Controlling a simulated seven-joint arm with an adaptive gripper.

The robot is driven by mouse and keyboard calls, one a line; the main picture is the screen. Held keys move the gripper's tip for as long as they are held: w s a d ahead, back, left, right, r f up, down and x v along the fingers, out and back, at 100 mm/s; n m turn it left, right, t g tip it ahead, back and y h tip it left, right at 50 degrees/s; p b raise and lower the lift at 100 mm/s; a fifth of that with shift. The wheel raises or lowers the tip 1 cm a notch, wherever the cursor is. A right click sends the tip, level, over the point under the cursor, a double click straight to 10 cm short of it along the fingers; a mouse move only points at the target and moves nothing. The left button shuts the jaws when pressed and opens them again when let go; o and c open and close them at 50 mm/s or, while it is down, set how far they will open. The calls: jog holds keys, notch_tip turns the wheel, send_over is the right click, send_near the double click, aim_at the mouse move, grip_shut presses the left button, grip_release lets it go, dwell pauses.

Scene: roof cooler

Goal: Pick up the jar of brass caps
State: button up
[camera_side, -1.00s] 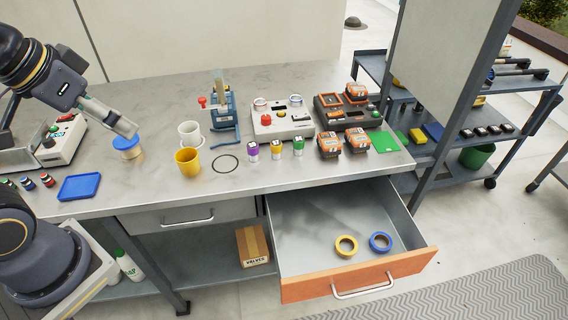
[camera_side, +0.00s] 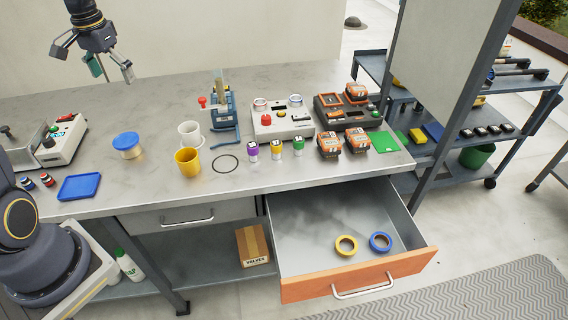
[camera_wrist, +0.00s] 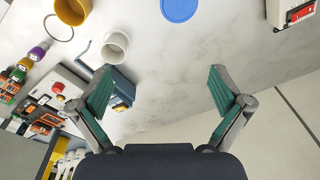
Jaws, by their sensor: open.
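The jar of brass caps (camera_side: 128,151) stands upright on the metal bench, left of the yellow cup. It is clear with brassy contents and a blue lid (camera_side: 125,140). In the wrist view the blue lid (camera_wrist: 180,8) shows at the top edge, partly cut off, beyond my fingertips. My gripper (camera_side: 94,64) is raised above the back of the bench, up and left of the jar and apart from it. In the wrist view its two green-padded fingers (camera_wrist: 160,82) are spread wide with nothing between them.
A yellow cup (camera_side: 187,162) and a white cup (camera_side: 190,134) stand right of the jar. A blue tray (camera_side: 80,187) lies in front-left of it. A control box (camera_side: 60,142) stands to the left. The drawer (camera_side: 320,221) is open below. Bench behind the jar is clear.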

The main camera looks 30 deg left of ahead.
jog(key=s+a+f+n, duration=0.1)
jog(key=s+a+f, duration=0.2)
jog(key=a+f, duration=0.15)
send_over(125, 140)
jog(key=shift+g+h, duration=0.3)
jog(key=shift+g, duration=0.1)
jog(key=f, duration=1)
jog(key=shift+s+d+f, duration=0.1)
jog(key=shift+s+f, duration=0.1)
jog(key=shift+f, duration=0.1)
jog(key=shift+w+f, duration=0.15)
jog(key=shift+f, duration=2.8)
jog(key=c, duration=1.2)
jog(key=shift+r, duration=0.1)
jog(key=shift+c, duration=0.2)
